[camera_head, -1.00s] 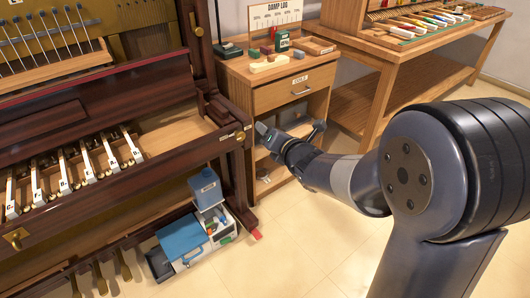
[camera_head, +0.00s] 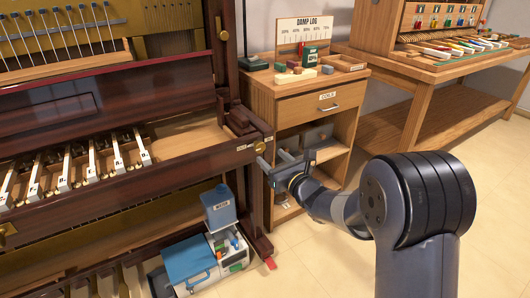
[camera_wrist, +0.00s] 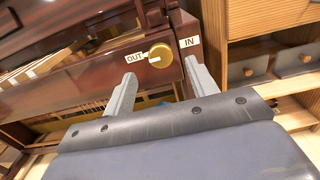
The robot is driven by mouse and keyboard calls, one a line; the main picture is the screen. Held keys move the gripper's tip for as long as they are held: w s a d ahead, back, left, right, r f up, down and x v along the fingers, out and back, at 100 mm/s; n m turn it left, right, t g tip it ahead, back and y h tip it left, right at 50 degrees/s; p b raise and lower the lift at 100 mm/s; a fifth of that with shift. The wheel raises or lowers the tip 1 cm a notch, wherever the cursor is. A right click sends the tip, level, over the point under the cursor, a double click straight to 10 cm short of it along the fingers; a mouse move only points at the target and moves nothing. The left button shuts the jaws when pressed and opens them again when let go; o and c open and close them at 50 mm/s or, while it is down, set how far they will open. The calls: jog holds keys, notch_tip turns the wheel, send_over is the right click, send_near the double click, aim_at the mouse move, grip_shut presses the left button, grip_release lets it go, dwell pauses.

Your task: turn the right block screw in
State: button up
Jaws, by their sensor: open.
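The right block screw is a round brass knob (camera_wrist: 160,55) on the dark red-brown key block at the piano's right end. In the wrist view an OUT label (camera_wrist: 134,65) is on its left and an IN label (camera_wrist: 190,42) on its right. A pale mark on the knob points toward OUT. In the head view the knob (camera_head: 259,146) shows small at the block's front. My gripper (camera_wrist: 160,70) is open and empty. Its fingers point toward the knob, one on each side in the picture, apparently short of it. In the head view my gripper (camera_head: 273,160) is just right of the block.
A wooden cabinet (camera_head: 305,104) with a drawer and open shelves stands close right of the piano. A workbench (camera_head: 430,75) stands at the back right.

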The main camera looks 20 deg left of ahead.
aim_at(261, 148)
jog(key=shift+x, duration=2.8)
jog(key=shift+c, duration=0.5)
jog(key=c, duration=0.8)
jog(key=shift+c, duration=0.2)
